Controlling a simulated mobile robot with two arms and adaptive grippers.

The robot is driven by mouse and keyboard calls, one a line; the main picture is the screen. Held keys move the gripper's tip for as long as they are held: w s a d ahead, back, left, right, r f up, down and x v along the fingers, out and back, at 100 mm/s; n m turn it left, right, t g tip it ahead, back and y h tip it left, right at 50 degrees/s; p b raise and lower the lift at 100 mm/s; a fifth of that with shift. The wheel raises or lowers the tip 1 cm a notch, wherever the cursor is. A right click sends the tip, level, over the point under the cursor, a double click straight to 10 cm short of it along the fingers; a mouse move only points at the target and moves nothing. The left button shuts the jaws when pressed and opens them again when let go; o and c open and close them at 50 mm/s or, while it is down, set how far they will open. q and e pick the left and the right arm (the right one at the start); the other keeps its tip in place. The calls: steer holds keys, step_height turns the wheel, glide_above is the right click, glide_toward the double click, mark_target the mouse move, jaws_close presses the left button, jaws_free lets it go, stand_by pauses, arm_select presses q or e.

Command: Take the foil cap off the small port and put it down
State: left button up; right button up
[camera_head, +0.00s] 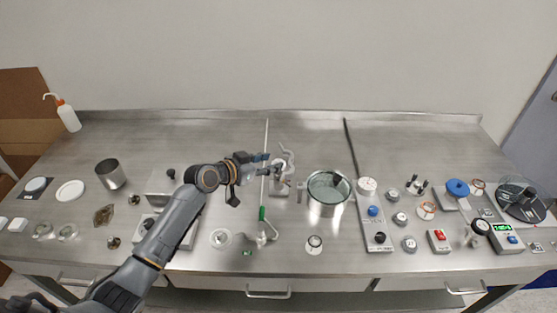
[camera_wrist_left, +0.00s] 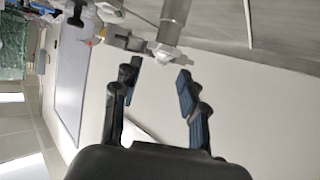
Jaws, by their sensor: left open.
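My left gripper (camera_head: 272,164) reaches in from the left to a small metal fitting (camera_head: 281,186) with clear curved glass on top. In the left wrist view my left gripper (camera_wrist_left: 161,78) is open, with its two dark fingers apart and nothing between their pads. Just beyond the fingertips, a faceted silver piece that looks like the foil cap (camera_wrist_left: 165,55) sits on the end of a metal tube (camera_wrist_left: 175,22). It appears apart from both fingers. In the head view the cap is too small to make out. My right gripper is in neither view.
A glass-topped metal vessel (camera_head: 327,207) stands just right of the fitting. A green-handled item (camera_head: 262,214) lies in front. A wash bottle (camera_head: 68,116) and a metal beaker (camera_head: 110,174) stand at left. Gauges and switch boxes crowd the right. Bare steel bench shows behind my arm.

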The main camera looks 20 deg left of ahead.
mark_target(277, 160)
arm_select(q)
steer(key=x, duration=0.3)
steer(key=shift+w, duration=0.15)
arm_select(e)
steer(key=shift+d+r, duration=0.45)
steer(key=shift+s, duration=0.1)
arm_select(q)
steer(key=c, duration=0.9)
steer(key=shift+o, duration=0.2)
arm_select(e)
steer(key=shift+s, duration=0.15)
arm_select(q)
steer(key=shift+r, duration=0.15)
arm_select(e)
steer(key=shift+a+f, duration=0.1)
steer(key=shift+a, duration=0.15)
